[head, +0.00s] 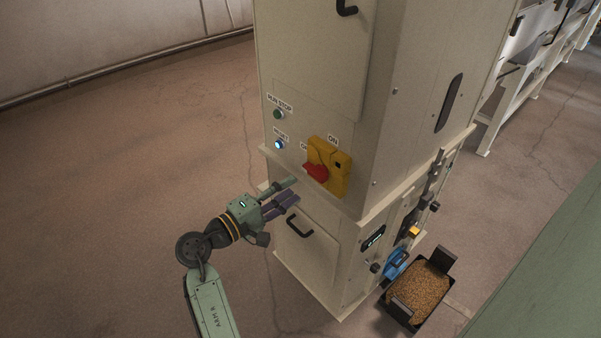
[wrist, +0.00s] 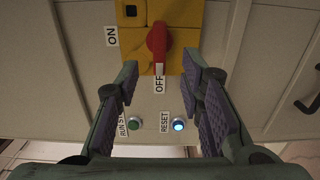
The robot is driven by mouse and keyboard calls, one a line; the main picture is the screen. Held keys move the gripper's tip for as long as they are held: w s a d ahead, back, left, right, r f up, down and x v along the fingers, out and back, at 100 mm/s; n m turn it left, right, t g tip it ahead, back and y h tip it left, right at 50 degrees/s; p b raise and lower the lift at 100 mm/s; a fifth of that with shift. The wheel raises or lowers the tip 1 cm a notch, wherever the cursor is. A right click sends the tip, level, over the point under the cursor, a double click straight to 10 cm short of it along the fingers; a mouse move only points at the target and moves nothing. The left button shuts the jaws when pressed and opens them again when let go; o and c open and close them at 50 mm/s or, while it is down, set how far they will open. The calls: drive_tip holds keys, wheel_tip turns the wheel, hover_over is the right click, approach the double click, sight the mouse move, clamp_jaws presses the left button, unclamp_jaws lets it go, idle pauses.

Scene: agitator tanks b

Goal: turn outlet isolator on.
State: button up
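The isolator is a yellow plate (head: 341,178) with a red rotary handle (head: 317,173) on the pale cabinet's front. In the wrist view the red handle (wrist: 157,39) has its white-marked end pointing at the OFF label (wrist: 159,85). The ON label (wrist: 112,36) is left of the yellow plate (wrist: 190,14) there. My gripper (head: 293,190) is in front of the cabinet, a little left of and below the handle. In the wrist view my gripper (wrist: 160,68) is open and empty, its fingers on either side of the handle's line, apparently short of it.
A green button (head: 278,114) and a lit blue RESET button (head: 280,144) are left of the isolator. A black drawer handle (head: 299,226) is below. A bin of grains (head: 424,289) stands on the floor at right. Open floor lies left.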

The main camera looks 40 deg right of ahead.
sight(311, 175)
drive_tip(key=d, duration=0.2)
drive_tip(key=d+p, duration=0.1)
drive_tip(key=d, duration=0.4)
drive_tip(key=shift+w+p, duration=0.35)
drive_tip(key=shift+w, duration=0.05)
drive_tip(key=shift+c, duration=0.4)
clamp_jaws()
